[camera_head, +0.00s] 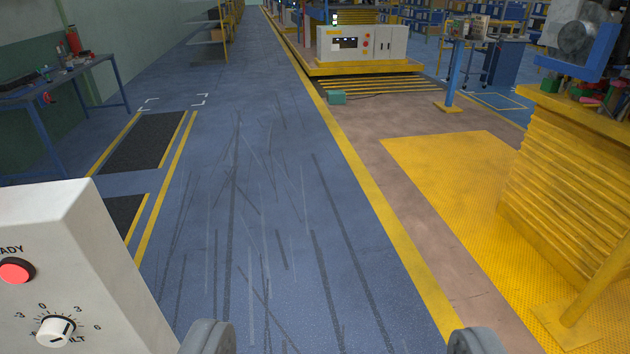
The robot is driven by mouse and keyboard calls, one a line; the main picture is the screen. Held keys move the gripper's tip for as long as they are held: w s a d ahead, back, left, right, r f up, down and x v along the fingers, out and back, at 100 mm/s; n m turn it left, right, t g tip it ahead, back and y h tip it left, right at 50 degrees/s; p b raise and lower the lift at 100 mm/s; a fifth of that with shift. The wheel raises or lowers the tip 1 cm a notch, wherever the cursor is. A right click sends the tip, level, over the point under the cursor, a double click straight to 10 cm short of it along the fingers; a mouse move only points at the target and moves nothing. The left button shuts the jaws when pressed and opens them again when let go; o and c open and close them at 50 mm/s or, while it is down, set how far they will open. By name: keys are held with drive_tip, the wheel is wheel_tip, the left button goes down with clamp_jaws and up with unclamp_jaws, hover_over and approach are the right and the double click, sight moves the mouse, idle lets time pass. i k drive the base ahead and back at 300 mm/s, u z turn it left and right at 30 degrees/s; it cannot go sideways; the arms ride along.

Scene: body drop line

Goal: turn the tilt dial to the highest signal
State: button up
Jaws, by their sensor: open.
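The tilt dial (55,331) is a white knob with a dark pointer line, low on the face of a pale box (60,235) at the lower left. Numbers -3, 0, 3 and 6 ring it, and the label beneath is partly hidden by the knob. A red button (17,271) sits above it, under lettering ending in "ADY". My gripper (342,343) shows as two grey fingertips at the bottom edge, wide apart, with only floor between them. It is open and empty, to the right of the box and not touching the dial. No signal readout is legible.
Blue scuffed floor (270,190) lies open ahead, edged by a yellow line. A yellow bellows lift (565,165) stands at right. A control cabinet (362,43) stands on a yellow platform at the back. A blue bench (65,75) is at left.

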sight(54, 333)
drive_tip(key=u, duration=1)
